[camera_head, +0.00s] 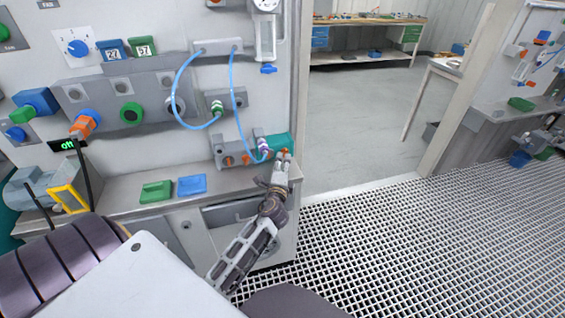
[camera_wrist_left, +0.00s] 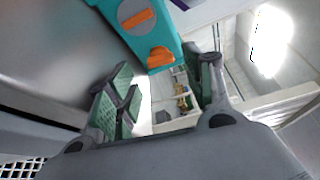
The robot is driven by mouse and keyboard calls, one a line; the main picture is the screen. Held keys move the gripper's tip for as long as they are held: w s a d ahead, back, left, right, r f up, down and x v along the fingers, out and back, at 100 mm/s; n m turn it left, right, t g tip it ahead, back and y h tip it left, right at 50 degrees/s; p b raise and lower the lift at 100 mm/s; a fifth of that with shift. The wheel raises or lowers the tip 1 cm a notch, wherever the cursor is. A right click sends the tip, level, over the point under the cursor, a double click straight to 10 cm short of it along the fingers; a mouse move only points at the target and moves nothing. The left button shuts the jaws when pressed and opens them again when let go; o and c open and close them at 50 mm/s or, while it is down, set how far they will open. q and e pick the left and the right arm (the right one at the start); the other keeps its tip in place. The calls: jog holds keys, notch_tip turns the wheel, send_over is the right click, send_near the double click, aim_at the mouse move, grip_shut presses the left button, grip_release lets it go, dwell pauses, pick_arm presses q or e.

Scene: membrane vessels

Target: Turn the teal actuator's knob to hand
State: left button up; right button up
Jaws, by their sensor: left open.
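The teal actuator (camera_head: 279,142) sits on the panel at the right end of a grey valve block, above the ledge. In the left wrist view the teal actuator (camera_wrist_left: 112,14) carries a round grey dial with an orange bar (camera_wrist_left: 138,18) and an orange knob (camera_wrist_left: 159,58) at its near end. My left gripper (camera_head: 283,156) is just in front of the actuator. In the wrist view my left gripper (camera_wrist_left: 163,88) has its fingers apart, with the orange knob beyond and between them. I cannot tell whether they touch it. My right gripper is not in view.
Blue hoses (camera_head: 234,95) loop down the panel left of the actuator. A green tray (camera_head: 156,191) and a blue tray (camera_head: 192,185) lie on the ledge. A doorway with open floor (camera_head: 350,130) is at the right. A workbench (camera_head: 368,20) stands far back.

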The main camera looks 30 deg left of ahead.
pick_arm(q)
jog(key=shift+v, duration=1)
jog(key=shift+s+d, duration=0.15)
jog(key=shift+s, duration=0.1)
jog(key=shift+r, duration=0.1)
jog(key=shift+s, duration=0.1)
